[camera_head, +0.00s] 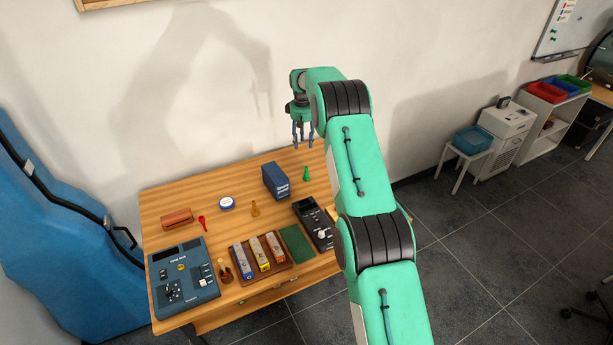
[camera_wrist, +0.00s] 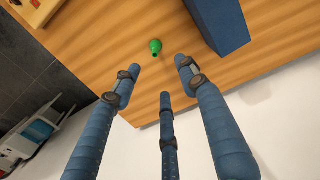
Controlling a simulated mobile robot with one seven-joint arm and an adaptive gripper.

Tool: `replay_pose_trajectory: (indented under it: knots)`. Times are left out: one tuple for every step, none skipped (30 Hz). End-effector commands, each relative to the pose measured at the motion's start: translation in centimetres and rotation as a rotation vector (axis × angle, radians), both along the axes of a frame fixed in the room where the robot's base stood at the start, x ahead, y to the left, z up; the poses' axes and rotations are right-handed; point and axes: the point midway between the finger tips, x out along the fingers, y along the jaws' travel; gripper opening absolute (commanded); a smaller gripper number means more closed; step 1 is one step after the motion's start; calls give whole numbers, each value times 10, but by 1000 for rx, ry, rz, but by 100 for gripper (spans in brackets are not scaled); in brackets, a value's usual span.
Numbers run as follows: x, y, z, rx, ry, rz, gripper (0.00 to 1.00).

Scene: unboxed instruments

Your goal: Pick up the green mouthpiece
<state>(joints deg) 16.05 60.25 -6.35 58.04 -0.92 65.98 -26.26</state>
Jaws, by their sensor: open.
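The green mouthpiece (camera_head: 306,174) stands on the wooden table, to the right of a dark blue box. In the wrist view the green mouthpiece (camera_wrist: 155,46) shows small near the top middle, beyond my fingertips. My gripper (camera_head: 303,138) is open and empty, above the table near the wall, pointing down and apart from the mouthpiece. In the wrist view the spread blue fingers of my gripper (camera_wrist: 158,80) hold nothing.
The dark blue box (camera_head: 276,181) is the nearest obstacle; it also shows in the wrist view (camera_wrist: 217,22). A yellow mouthpiece (camera_head: 254,209), a red mouthpiece (camera_head: 202,223), a white round tin (camera_head: 227,203) and a black device (camera_head: 313,222) stand on the table (camera_head: 165,200).

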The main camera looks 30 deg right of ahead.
Motion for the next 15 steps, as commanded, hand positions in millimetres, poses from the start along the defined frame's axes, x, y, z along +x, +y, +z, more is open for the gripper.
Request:
replay_pose_trajectory:
  knots:
    - [3, -6, -14, 2, 7, 1, 43]
    - [4, -8, -20, 2, 10, 2, 43]
    - [6, -11, -28, 3, 14, 4, 43]
    - [7, -13, -33, 4, 16, 5, 43]
    - [7, -15, -38, 5, 18, 7, 43]
    - [8, -17, -44, 5, 21, 8, 43]
    - [9, -18, -47, 5, 23, 9, 43]
    - [9, -19, -50, 6, 24, 10, 43]
    - [10, -20, -53, 6, 26, 11, 43]
    - [10, -20, -54, 6, 27, 11, 43]
    - [10, -21, -56, 6, 27, 11, 43]
    - [10, -21, -57, 7, 27, 12, 43]
    - [10, -21, -57, 7, 28, 12, 43]
    - [10, -21, -57, 7, 28, 12, 43]
    - [10, -21, -57, 7, 28, 12, 43]
